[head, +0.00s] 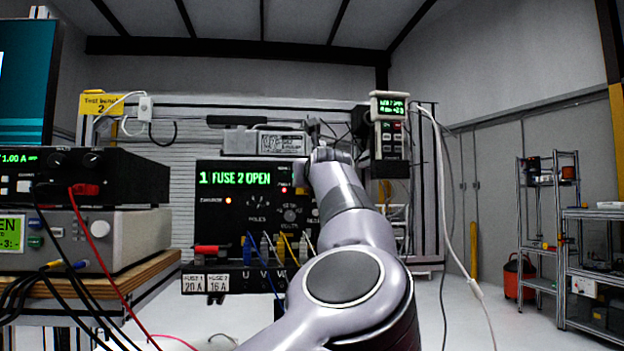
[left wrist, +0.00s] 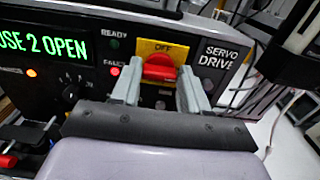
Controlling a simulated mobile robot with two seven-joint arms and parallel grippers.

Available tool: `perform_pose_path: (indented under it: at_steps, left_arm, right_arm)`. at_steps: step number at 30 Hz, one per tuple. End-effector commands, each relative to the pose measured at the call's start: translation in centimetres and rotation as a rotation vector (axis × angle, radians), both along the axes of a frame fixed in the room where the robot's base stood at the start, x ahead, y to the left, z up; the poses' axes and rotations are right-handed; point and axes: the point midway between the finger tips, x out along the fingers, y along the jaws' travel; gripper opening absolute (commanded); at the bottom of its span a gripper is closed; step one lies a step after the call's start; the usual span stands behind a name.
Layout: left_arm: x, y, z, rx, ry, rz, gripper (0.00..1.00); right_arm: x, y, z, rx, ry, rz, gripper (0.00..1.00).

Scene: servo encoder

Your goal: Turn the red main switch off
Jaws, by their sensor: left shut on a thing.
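The red main switch (left wrist: 160,68) sits on a yellow plate (left wrist: 178,48) marked OFF at its top, in the left wrist view. My left gripper (left wrist: 159,75) has one grey finger on each side of the red handle and is shut on it. In the head view my left arm reaches up the middle to the black servo drive panel (head: 225,215), and the arm hides the switch there. The panel display (head: 235,178) reads "1 FUSE 2 OPEN". A red lamp (left wrist: 114,71) by FAULT is lit; the READY lamp (left wrist: 114,44) looks dark. My right gripper is not in view.
Stacked instruments (head: 100,240) with cables stand on a wooden bench at the left. A handheld meter (head: 389,130) hangs right of the panel, with a white cable (head: 447,170) running down. Fuse holders and colored leads (head: 265,250) are below the panel. Metal shelves (head: 545,230) stand far right.

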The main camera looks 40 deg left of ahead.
Motion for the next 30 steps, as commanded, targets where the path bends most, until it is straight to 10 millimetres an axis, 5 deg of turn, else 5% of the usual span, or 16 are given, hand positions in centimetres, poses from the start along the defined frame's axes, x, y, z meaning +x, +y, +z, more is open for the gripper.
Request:
perform_pose_path:
  at_steps: [11, 30]
  left_arm:
    - [-0.04, 0.11, -0.1, -0.079, -0.096, 0.001, 0.14]
    - [-0.23, 0.25, -0.07, -0.44, -0.551, 0.0, 0.14]
  right_arm:
    - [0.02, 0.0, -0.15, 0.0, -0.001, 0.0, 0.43]
    - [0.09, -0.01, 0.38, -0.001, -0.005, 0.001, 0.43]
